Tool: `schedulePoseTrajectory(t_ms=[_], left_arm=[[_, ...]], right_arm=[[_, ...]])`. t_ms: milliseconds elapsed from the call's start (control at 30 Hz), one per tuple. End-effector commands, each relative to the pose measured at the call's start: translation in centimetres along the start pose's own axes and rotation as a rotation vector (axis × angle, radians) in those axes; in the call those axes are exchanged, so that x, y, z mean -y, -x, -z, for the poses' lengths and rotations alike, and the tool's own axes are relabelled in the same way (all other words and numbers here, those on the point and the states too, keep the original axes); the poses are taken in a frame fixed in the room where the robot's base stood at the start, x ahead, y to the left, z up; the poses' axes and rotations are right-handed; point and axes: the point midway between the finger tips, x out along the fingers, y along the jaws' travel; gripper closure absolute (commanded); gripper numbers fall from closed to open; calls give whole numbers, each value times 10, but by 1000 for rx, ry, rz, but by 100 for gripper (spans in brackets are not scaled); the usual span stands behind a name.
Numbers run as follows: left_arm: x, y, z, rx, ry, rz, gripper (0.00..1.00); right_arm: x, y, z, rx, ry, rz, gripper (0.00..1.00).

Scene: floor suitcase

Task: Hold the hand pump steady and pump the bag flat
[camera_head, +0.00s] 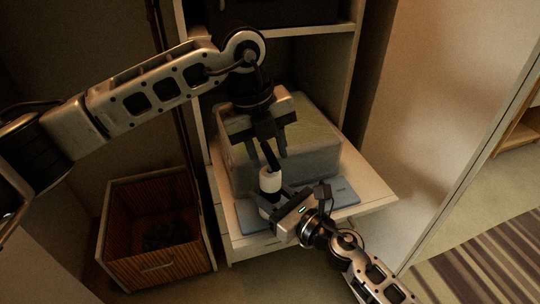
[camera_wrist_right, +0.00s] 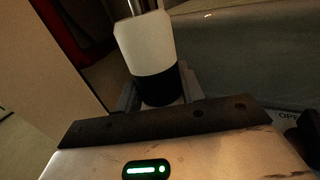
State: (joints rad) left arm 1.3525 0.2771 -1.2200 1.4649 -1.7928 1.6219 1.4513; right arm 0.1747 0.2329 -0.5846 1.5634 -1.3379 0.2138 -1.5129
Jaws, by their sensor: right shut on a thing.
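The hand pump (camera_head: 270,181) stands roughly upright, with a white barrel, a dark lower part and a dark rod on top. In the right wrist view the white barrel (camera_wrist_right: 146,43) has a black lower band and metal rod above. My right gripper (camera_head: 275,204) is shut on the pump's dark lower part, one finger on each side. My left gripper (camera_head: 268,138) is above the pump, at the top of the rod; its grip on the handle is too dark to make out. The bag (camera_head: 312,145), grey-green and bulky, lies behind the pump, partly hidden by my left gripper.
The bag rests on a pale pull-out shelf (camera_head: 376,196) of a cabinet. A flat blue-grey piece (camera_head: 345,191) shows at its front. A wooden bin (camera_head: 155,262) with dark contents stands at lower left. The cabinet's side panel stands at right, and a striped rug (camera_head: 490,262) lies beyond it.

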Motion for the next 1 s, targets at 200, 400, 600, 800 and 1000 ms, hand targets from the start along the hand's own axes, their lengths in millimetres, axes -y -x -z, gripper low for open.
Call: schedulePoseTrajectory(t_ms=[200,400,600,800,1000], left_arm=[[0,-20,0,0,-1,0,64],[0,-22,0,0,-1,0,64],[0,-22,0,0,0,0,89],[0,-22,0,0,0,0,100],[2,-16,-1,2,0,3,100]], right_arm=[[0,0,1,-3,0,0,89],[0,0,1,-2,0,0,89],[0,0,1,-2,0,-1,89],[0,0,1,-2,-2,0,89],[0,0,1,-2,-5,1,89]])
